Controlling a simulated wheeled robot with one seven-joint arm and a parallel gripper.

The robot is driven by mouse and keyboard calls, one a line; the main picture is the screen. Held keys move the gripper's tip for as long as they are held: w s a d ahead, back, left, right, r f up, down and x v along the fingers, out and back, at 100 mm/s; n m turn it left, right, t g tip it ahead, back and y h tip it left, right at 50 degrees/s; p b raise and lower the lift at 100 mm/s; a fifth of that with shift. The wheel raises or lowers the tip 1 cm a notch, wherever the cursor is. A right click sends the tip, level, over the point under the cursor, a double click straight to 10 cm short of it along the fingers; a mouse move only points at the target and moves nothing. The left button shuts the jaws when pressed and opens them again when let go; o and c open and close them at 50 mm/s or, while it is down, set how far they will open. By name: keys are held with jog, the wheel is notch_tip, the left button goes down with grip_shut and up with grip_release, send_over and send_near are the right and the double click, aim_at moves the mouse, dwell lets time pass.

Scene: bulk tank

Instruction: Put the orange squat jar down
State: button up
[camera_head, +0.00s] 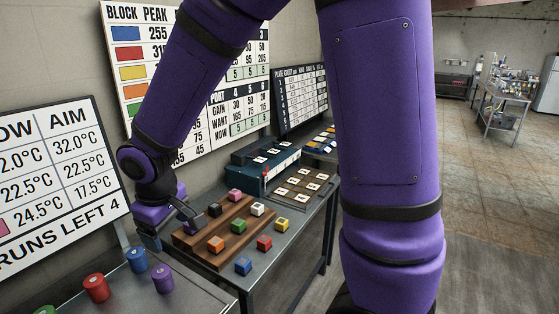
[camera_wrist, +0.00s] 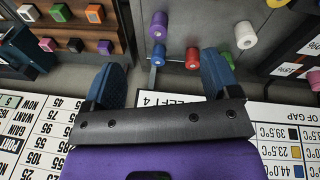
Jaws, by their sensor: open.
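My gripper (camera_head: 170,230) hangs at the left, by the near end of the wooden board. In the wrist view my gripper (camera_wrist: 164,76) is open, its two dark blue fingers wide apart with no jar held between them. Beyond the fingertips several jars stand on a grey surface: blue (camera_wrist: 158,55), red (camera_wrist: 192,58), purple (camera_wrist: 159,24) and white (camera_wrist: 243,35). In the head view the red (camera_head: 95,288), blue (camera_head: 136,260) and purple (camera_head: 163,279) jars show at lower left. I cannot make out an orange squat jar in either view.
A wooden board (camera_head: 190,252) holds several coloured blocks, including an orange block (camera_head: 215,243). Blue (camera_head: 243,265), red (camera_head: 264,243) and yellow (camera_head: 281,225) blocks stand beside it. A white sign (camera_head: 60,185) stands behind the jars. Open floor (camera_head: 490,190) lies at the right.

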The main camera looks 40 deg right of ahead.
jog(key=s+d+r+m+t, duration=0.1)
jog(key=s+d+r+m, duration=0.1)
jog(key=s+d+r, duration=0.5)
jog(key=s+d+r+m+t, duration=0.2)
jog(key=s+d+r+m, duration=0.1)
jog(key=s+d+r, duration=0.4)
jog(key=s+r, duration=0.3)
jog(key=s, duration=0.2)
jog(key=shift+m+y, duration=0.3)
